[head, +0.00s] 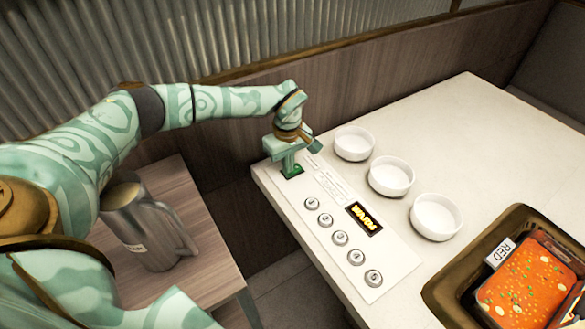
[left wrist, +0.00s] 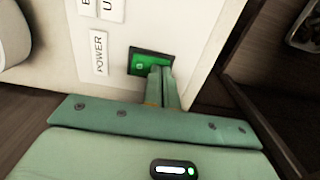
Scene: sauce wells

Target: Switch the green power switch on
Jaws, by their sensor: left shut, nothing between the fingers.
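The green power switch (left wrist: 139,66) sits in a dark frame on the white panel, beside a label reading POWER (left wrist: 99,53). In the head view the switch (head: 293,171) shows at the far left end of the panel (head: 335,205). My left gripper (head: 289,168) is shut and empty, pointing down with its fingertips at the switch. In the left wrist view the closed fingers (left wrist: 160,72) cover the right part of the switch. I cannot tell whether they touch it. My right gripper is not in view.
The panel has several round numbered buttons (head: 340,238) and a lit display (head: 364,218). Three white bowls (head: 390,176) stand behind it on the white table (head: 470,130). A brown tray (head: 440,288) with a red food container (head: 525,285) is at right. A metal pitcher (head: 150,228) stands on a lower wooden table.

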